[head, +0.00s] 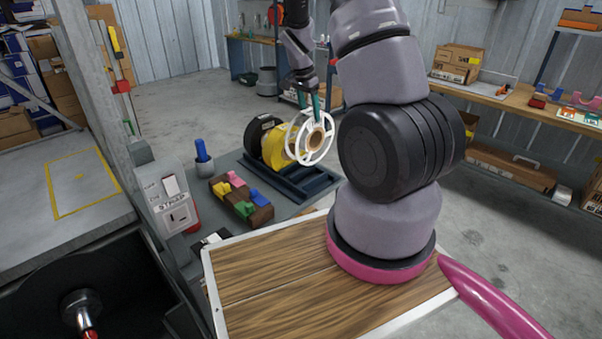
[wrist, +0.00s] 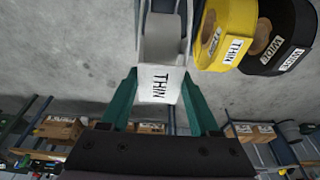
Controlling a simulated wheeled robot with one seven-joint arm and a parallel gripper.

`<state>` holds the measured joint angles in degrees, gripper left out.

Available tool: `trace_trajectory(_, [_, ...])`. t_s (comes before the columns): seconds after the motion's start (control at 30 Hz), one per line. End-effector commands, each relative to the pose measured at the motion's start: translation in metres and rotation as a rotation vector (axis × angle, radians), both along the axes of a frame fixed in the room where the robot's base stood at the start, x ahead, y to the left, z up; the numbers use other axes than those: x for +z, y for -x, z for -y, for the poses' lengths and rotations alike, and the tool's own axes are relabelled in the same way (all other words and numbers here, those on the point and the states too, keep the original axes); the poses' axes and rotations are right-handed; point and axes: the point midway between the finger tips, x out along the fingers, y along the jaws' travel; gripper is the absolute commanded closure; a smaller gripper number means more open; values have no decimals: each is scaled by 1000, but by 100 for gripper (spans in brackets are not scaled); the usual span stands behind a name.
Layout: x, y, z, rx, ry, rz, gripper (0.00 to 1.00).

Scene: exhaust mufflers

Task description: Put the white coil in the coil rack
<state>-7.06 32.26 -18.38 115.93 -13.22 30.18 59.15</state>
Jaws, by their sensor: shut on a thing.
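The white coil (head: 316,139) has open spoked sides and a tan core. In the wrist view the white coil (wrist: 160,84) carries a THIN label, and the green fingers of my gripper (wrist: 160,90) are on either side of it. In the head view my gripper (head: 313,104) comes down on the coil from above and is shut on it. The dark coil rack (head: 290,183) lies on a grey bench. A yellow coil (head: 275,145) and a black coil (head: 258,130) stand in it. The white coil is in front of the yellow one; whether it touches the rack is unclear.
Left of the rack are a wooden block with coloured pieces (head: 240,201) and a blue-handled tool in a holder (head: 202,157). A grey switch box (head: 173,205) stands nearer. The yellow coil (wrist: 227,38) and black coil (wrist: 277,38) are close on the right in the wrist view.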

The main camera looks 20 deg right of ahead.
Motion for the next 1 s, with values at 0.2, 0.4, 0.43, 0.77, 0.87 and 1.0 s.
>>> trace_trajectory(0.2, [-36, 1, 1, 0, 1, -6, 100])
trace_trajectory(0.4, [-59, 0, 0, 0, 1, -2, 100])
trace_trajectory(0.43, [-61, 0, 0, 0, 1, -2, 100])
trace_trajectory(0.77, [-97, 0, 0, 0, 0, -2, 100])
trace_trajectory(0.87, [-98, 0, 0, 1, 0, 0, 100])
trace_trajectory(1.0, [-98, 0, 0, 0, 0, 0, 100])
